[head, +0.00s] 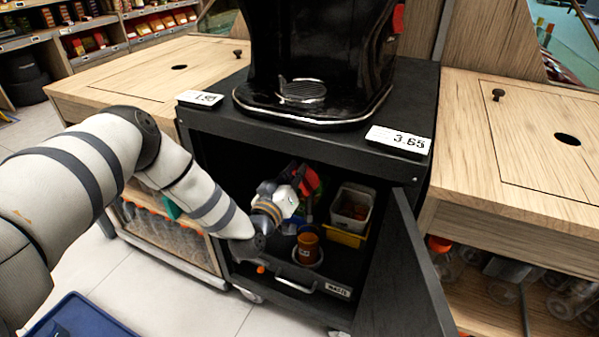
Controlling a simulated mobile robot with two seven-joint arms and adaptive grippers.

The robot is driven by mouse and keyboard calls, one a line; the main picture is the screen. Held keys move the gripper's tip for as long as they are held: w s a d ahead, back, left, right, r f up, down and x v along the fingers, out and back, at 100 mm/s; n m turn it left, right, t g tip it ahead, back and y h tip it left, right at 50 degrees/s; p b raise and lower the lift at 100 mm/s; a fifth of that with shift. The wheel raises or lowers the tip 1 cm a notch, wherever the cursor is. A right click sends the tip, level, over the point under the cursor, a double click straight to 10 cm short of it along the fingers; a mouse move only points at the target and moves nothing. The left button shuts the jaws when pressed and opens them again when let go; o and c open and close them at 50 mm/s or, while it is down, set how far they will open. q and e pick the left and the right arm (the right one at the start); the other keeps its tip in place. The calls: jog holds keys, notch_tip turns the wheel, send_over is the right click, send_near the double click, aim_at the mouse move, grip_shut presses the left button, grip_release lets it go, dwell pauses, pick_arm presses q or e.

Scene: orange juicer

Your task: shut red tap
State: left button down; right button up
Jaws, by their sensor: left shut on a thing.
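The red tap (310,181) shows as a small red part inside the open black cabinet, below the juicer. My left arm comes in from the left and reaches through the cabinet opening. My left gripper (303,183) is at the red part and shut on it. The fingertips are dark, small and partly hidden, so the exact grip and the tap's angle cannot be told. My right gripper is not in view.
The black juicer (320,60) stands on the cabinet top. The cabinet door (402,270) is open at the right. Inside are an orange-brown container (308,246), a grey bin (352,203) and a front tray with a handle (300,282). Wooden counters (535,135) flank the cabinet.

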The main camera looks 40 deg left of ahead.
pick_arm(q)
jog(key=n, duration=0.3)
jog(key=shift+s+a+f+n, duration=0.1)
jog(key=shift+a+f+n, duration=0.25)
jog(key=shift+n, duration=0.05)
jog(key=shift+s+a+f+n+b, duration=0.1)
jog(key=shift+f+n+b, duration=0.3)
jog(key=shift+n, duration=1)
jog(key=shift+w+a+f+n+b, duration=0.15)
jog(key=shift+n+b, duration=0.45)
jog(key=shift+n, duration=0.8)
jog(key=shift+s+a+f+n+b, duration=0.15)
jog(key=shift+f+n+b, duration=0.3)
jog(key=shift+n, duration=0.95)
jog(key=shift+d, duration=0.1)
jog(key=c, duration=1.6)
grip_release()
jog(key=shift+r, duration=0.1)
jog(key=shift+c, duration=0.2)
jog(key=v, duration=1.2)
